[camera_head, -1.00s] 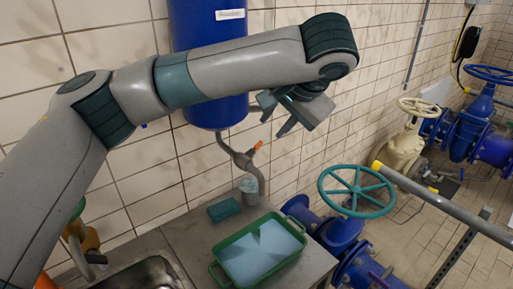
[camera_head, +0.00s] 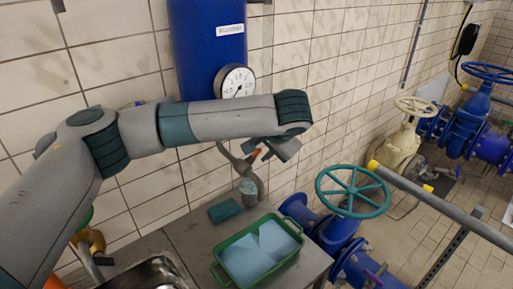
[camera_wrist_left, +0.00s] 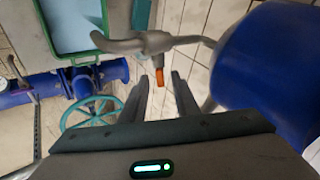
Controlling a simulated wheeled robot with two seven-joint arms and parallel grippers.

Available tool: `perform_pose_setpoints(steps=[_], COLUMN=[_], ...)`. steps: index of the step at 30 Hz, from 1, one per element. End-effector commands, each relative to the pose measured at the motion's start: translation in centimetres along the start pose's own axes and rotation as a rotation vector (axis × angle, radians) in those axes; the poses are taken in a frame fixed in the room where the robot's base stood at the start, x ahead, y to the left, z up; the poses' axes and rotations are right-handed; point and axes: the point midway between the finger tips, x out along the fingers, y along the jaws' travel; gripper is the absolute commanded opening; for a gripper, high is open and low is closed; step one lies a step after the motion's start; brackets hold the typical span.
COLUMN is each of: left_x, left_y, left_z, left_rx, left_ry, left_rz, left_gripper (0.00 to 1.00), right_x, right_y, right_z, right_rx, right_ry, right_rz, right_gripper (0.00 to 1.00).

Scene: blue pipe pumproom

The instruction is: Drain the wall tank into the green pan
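The blue wall tank (camera_head: 205,60) hangs on the tiled wall with a round gauge (camera_head: 236,82); its side fills the right of the wrist view (camera_wrist_left: 265,70). A grey drain tap (camera_head: 236,165) curves down below it, with an orange lever (camera_wrist_left: 160,76). The green pan (camera_head: 215,270) stands on a metal bench under the tap, with a pale blue surface inside; its rim shows in the wrist view (camera_wrist_left: 95,56). My left gripper (camera_head: 262,154) is open at the tap. In the wrist view its fingertips (camera_wrist_left: 158,82) lie either side of the lever; contact is unclear. My right gripper is out of view.
A teal block (camera_head: 224,210) lies on the bench (camera_head: 190,232) behind the pan. A sink (camera_head: 155,272) is at the bench's left. A teal handwheel (camera_head: 352,192) and blue pipes (camera_head: 335,235) stand right of the pan. A grey rail (camera_head: 440,208) crosses the right side.

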Motion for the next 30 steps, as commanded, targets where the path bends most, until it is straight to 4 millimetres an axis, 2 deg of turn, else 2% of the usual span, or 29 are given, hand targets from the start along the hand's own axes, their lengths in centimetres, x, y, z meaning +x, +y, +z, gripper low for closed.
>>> perform_pose_setpoints(steps=[1, 9, 15, 22, 23, 26, 30], left_x=[0.6, 4.0, 4.8, 4.8, 4.8, 4.8, 4.8], left_y=[-0.3, -0.1, 0.0, 0.0, 0.0, 0.0, 0.0], left_z=[-0.1, -0.1, 0.0, 0.0, 0.0, 0.0, 0.0], left_rx=[-0.001, -0.001, 0.000, 0.000, 0.000, 0.000, 0.000], left_ry=[-0.003, -0.001, 0.001, 0.001, 0.001, 0.001, 0.001], left_rz=[0.000, 0.000, 0.000, 0.000, 0.000, 0.000, 0.001], left_gripper=[0.28, 0.28, 0.28, 0.28, 0.26, 0.02, 0.00], right_x=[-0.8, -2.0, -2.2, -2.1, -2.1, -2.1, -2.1], right_y=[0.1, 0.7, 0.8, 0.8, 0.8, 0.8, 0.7], right_z=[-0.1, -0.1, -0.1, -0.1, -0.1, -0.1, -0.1], right_rx=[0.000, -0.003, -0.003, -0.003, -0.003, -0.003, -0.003], right_ry=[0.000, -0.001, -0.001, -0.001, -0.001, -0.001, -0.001], right_rz=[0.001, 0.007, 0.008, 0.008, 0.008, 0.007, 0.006], right_gripper=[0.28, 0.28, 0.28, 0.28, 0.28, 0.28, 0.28])
